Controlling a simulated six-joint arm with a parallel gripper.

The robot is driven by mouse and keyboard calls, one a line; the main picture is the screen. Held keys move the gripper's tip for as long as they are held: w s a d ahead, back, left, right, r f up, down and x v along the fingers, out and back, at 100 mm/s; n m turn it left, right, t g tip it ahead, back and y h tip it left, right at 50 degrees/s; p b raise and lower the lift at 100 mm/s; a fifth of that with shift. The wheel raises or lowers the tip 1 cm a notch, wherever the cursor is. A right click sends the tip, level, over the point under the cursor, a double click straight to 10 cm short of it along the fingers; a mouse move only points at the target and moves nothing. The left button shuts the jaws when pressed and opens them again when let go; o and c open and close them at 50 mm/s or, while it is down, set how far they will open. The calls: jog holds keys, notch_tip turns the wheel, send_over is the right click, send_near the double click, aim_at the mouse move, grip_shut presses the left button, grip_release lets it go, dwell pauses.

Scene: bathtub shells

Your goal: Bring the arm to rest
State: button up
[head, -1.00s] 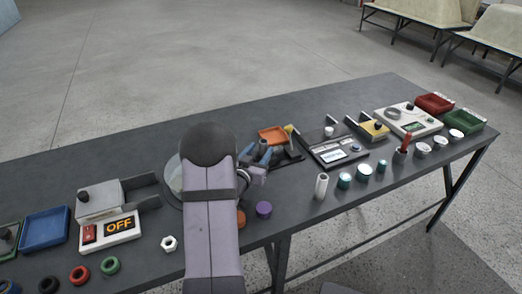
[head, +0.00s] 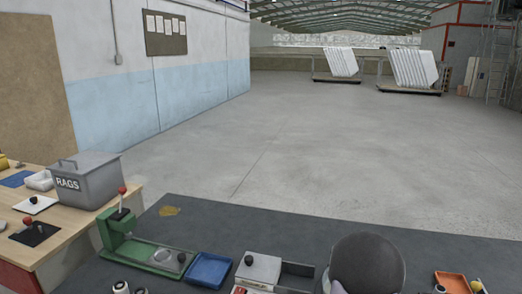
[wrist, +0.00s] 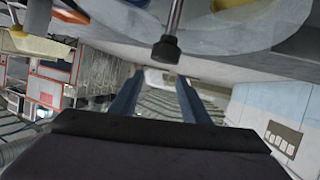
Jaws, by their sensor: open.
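My gripper (wrist: 157,92) shows in the wrist view as two blue fingers, spread apart with nothing seen held between them. The wrist view is upside down, with floor, wall and hall beyond the fingers. In the head view, the dark rounded top of my arm stands at the lower right, over the grey bench (head: 240,222). The rest of the arm is cut off by the bottom edge. I cannot make out the fingers clearly in the head view.
A green press (head: 145,248), a blue tray (head: 208,269) and a light grey box with a black knob (head: 263,268) line the bench. An orange tray (head: 455,279) lies right of my arm. A rags bin (head: 85,182) stands on the wooden table at left.

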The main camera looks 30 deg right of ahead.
jog(key=w+a+f+n+t+y+p, duration=0.1)
jog(key=w+a+n+y, duration=0.35)
jog(key=a, duration=1.05)
jog(key=a+n+g+y+p, duration=0.15)
jog(key=a+y, duration=0.45)
jog(key=a, duration=1.1)
jog(key=s+a+n+g+y+p, duration=0.1)
jog(key=s+a+n+g, duration=0.4)
jog(key=s+a, duration=0.9)
jog(key=shift+s+a+r+g+y+p, duration=0.25)
jog(key=shift+s+g+y+p, duration=0.15)
jog(key=shift+s+p, duration=0.5)
